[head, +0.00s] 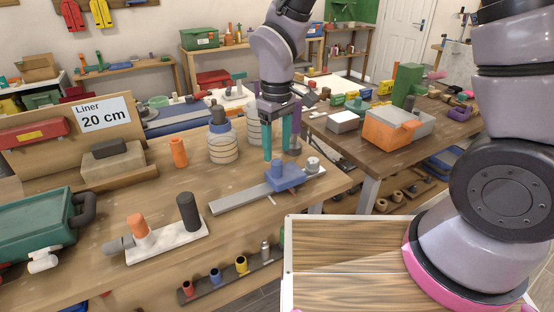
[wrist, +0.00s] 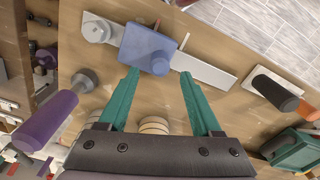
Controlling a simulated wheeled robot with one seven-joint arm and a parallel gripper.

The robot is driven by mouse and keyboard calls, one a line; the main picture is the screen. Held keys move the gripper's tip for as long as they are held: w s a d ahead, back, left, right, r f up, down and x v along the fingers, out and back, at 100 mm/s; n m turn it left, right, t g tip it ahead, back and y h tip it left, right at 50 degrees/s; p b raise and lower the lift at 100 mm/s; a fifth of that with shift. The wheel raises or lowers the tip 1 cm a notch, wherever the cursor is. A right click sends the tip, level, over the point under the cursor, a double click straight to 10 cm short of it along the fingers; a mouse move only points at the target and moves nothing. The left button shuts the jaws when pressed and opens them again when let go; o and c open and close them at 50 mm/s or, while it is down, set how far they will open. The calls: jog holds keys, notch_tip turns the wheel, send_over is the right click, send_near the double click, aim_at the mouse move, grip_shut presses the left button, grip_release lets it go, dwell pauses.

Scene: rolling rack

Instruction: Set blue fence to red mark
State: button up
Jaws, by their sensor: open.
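The blue fence (head: 285,176) sits on a grey metal rail (head: 232,200) near the right end of the wooden bench. In the wrist view the blue fence (wrist: 147,47) lies across the rail (wrist: 208,72), close to a round grey knob (wrist: 97,31) at the rail's end. A small thin reddish mark (wrist: 157,23) shows at the fence's edge in the wrist view; a paler mark (wrist: 185,40) lies beside it. My gripper (head: 277,157) is open and empty, its teal fingers pointing at the fence. The fingertips (wrist: 159,73) are spread close to its near edge; contact is unclear.
A white block with orange and dark cylinders (head: 168,242) is at front left. A sign reading "Liner 20 cm" (head: 104,114) stands at the left. An orange cylinder (head: 178,153) stands mid-bench. A second bench (head: 345,146) is to the right.

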notch_tip(320, 180, up, 5)
jog(key=shift+r, duration=0.2)
jog(key=w+d+r+m+t+y, duration=0.1)
jog(key=w+d+r+m, duration=0.15)
jog(key=d+r, duration=0.4)
jog(key=w+d+r+m+t+y, duration=0.1)
jog(key=d+r+m, duration=0.3)
jog(key=d+r, duration=0.25)
jog(key=s+d+r+m+t, duration=0.5)
jog(key=d+r, duration=0.4)
jog(key=d, duration=0.4)
jog(key=shift+s+d+m, duration=0.4)
jog(key=shift+s+m, duration=0.25)
jog(key=shift+m, duration=0.6)
